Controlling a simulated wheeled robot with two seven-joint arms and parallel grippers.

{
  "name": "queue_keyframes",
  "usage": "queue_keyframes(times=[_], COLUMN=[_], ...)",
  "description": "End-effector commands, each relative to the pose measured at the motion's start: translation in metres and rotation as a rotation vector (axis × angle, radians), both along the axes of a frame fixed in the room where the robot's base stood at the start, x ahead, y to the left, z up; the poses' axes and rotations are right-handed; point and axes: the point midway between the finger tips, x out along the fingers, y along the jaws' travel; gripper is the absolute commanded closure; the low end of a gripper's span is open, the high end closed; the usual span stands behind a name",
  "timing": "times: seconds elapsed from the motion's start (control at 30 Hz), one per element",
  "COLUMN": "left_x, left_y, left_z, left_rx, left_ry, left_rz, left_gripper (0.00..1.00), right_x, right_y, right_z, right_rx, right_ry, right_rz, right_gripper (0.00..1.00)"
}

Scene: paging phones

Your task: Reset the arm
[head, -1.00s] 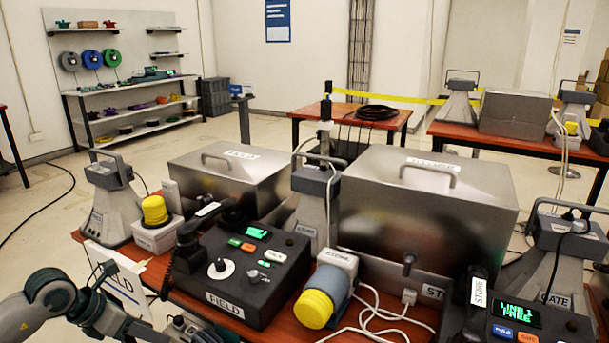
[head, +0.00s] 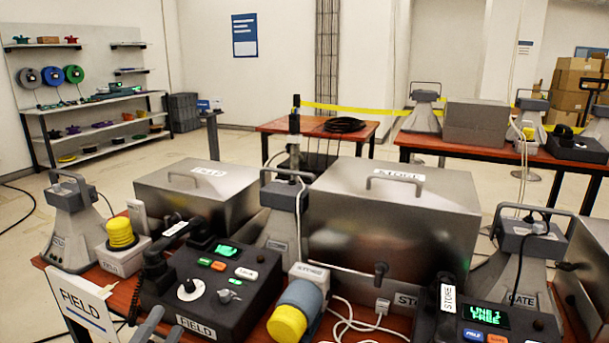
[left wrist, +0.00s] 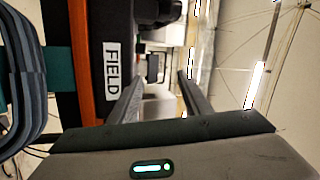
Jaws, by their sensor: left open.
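My left gripper (head: 160,326) shows only as grey fingertips at the bottom edge of the head view, in front of the black FIELD phone console (head: 205,285). In the left wrist view the two fingers of my left gripper (left wrist: 160,92) stand apart with nothing held between them. The console with its FIELD label (left wrist: 112,69) shows there at upper left, beside the fingers. The rest of my left arm is below the head view. My right gripper is not in view.
A FIELD sign (head: 87,308) stands at the table's left front. A yellow-capped cylinder (head: 298,308), a STORE phone console (head: 490,325) and steel boxes (head: 400,225) crowd the table. White cables (head: 350,322) lie between the consoles. Open floor (head: 100,180) lies beyond on the left.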

Motion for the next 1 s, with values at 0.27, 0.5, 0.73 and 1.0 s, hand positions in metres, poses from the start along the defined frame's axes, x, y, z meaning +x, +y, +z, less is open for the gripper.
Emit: queue_keyframes(times=[0.27,0.5,0.73,1.0], left_x=[-0.047,-0.139,-0.207,-0.263], left_y=[0.047,0.032,0.002,-0.028], left_z=[-0.113,-0.223,-0.269,-0.290], left_rx=[-0.474,-0.761,-0.874,-0.934], left_ry=[0.425,0.878,1.157,1.372], left_rz=[0.343,0.576,0.674,0.727], left_gripper=[0.56,0.56,0.56,0.56], right_x=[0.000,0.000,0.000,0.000], right_y=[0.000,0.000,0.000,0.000], right_z=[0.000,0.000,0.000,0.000], right_rx=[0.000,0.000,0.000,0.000], right_ry=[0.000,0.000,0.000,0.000], right_rz=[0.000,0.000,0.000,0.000], right_gripper=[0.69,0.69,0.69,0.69])
